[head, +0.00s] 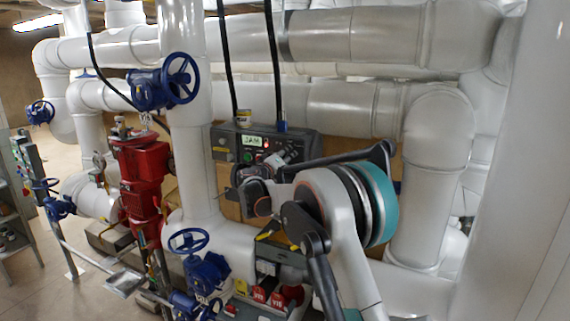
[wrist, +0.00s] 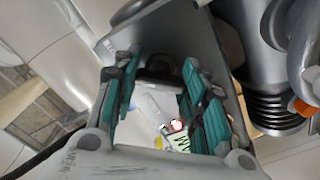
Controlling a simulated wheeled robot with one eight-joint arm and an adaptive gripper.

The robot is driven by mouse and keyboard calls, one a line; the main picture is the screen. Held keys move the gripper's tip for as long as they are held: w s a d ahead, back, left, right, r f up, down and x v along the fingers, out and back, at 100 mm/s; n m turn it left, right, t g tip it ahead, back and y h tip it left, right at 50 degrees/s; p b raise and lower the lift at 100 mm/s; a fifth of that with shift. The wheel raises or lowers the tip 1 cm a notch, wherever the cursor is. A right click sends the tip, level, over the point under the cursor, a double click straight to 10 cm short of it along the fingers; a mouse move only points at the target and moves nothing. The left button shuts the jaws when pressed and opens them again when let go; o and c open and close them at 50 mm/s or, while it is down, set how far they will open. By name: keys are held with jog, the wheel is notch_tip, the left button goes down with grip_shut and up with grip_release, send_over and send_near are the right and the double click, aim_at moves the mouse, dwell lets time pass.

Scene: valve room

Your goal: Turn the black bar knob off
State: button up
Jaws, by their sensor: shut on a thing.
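The dark grey control panel (head: 225,142) is fixed among the white pipes, with a pale label, a green light and a red light. My gripper (head: 279,158) is at the panel's right part, right of the red light. In the wrist view its teal-padded fingers stand on both sides of a dark piece, the black bar knob (wrist: 159,67), and are shut on it. In the head view my gripper and arm hide the knob, and its angle is hard to tell. The panel's label and red light show below the fingers in the wrist view.
White pipes surround the panel, with a thick vertical pipe (head: 197,160) just left of it. Black cables (head: 227,60) run down to the panel's top. Blue handwheels (head: 181,78) and a red valve body (head: 140,165) stand further left.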

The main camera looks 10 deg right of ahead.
jog(key=n+b, duration=0.2)
jog(key=n, duration=0.2)
jog(key=shift+f+n+b, duration=0.1)
jog(key=shift+n+b, duration=0.2)
jog(key=shift+b, duration=0.05)
jog(key=shift+n+b, duration=0.7)
jog(key=shift+n, duration=1.2)
jog(key=o, duration=1.1)
jog(key=v, duration=1.2)
